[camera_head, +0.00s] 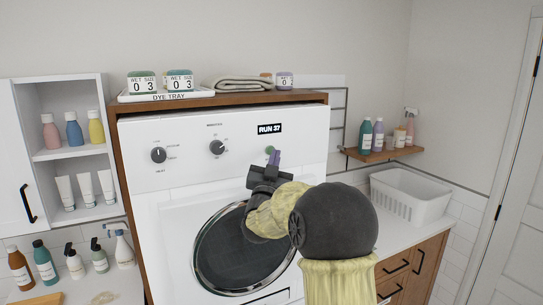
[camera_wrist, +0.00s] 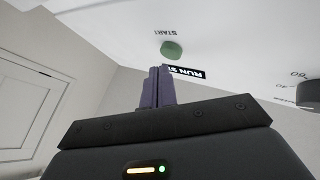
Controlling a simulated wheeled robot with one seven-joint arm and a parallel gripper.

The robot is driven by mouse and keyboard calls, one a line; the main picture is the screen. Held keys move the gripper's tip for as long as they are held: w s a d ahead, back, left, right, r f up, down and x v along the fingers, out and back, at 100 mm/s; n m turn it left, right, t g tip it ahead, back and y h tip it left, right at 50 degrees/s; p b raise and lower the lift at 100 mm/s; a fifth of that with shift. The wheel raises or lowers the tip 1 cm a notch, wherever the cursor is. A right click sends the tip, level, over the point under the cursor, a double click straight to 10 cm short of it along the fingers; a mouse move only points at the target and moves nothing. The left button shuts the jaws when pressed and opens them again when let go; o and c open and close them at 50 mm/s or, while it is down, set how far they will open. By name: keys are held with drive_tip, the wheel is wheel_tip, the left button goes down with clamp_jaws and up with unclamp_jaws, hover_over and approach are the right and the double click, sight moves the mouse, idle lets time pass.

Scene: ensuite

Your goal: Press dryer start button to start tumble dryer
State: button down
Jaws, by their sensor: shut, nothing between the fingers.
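The tumble dryer (camera_head: 150,205) is white, with a round dark glass door (camera_head: 215,255) and a control panel along its top. The green round start button (camera_head: 270,150) sits at the panel's right, just below the "RUN 37" label (camera_head: 269,128). In the wrist view the button (camera_wrist: 171,49) shows whole, with START printed beside it. My gripper (camera_head: 275,157) has purple fingers, which are shut together and empty. In the head view the fingertips overlap the button's right edge. In the wrist view the fingertips (camera_wrist: 158,70) lie just below the button, with a small gap in the picture.
Two dark knobs (camera_head: 217,147) (camera_head: 158,155) are left of the button. A dye tray (camera_head: 160,97) and folded towel (camera_head: 240,84) lie on the wooden top above. A white basket (camera_head: 410,197) stands on the right counter. Bottles stand on shelves at both sides.

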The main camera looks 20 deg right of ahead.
drive_tip(key=shift+s, duration=0.2)
drive_tip(key=s+b, duration=0.5)
drive_tip(key=s, duration=0.1)
drive_tip(key=shift+d, duration=0.15)
idle(0.5)
idle(0.6)
